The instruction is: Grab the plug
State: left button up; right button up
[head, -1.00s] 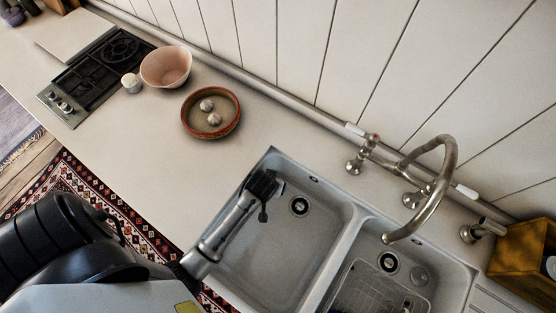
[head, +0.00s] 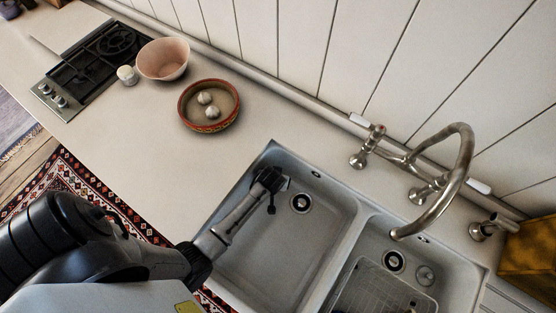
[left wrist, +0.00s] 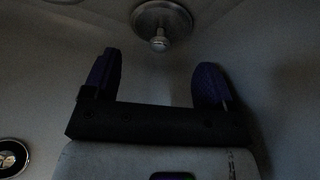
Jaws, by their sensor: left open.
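In the left wrist view a round metal plug (left wrist: 160,22) with a small knob on top lies on the dim basin floor, beyond the fingertips and roughly in line with the gap between them. My left gripper (left wrist: 152,70) is open, with nothing between its fingers. In the head view my left gripper (head: 275,192) reaches down into the left sink basin (head: 325,235), beside the drain (head: 300,203). In that view the gripper hides most or all of this plug. Another round plug-like disc (head: 425,275) lies in the right basin. My right gripper is not in view.
The right basin holds a drain (head: 392,262) and a wire rack (head: 375,290). A curved tap (head: 462,165) stands behind the sink. A brown dish (head: 209,105) with two pale balls, a pink bowl (head: 163,60) and a hob (head: 95,70) are further left.

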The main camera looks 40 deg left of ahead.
pick_arm(q)
jog(key=shift+b+x, duration=0.5)
jog(key=shift+x, duration=1.75)
jog(key=c, duration=0.6)
jog(key=shift+o, duration=0.2)
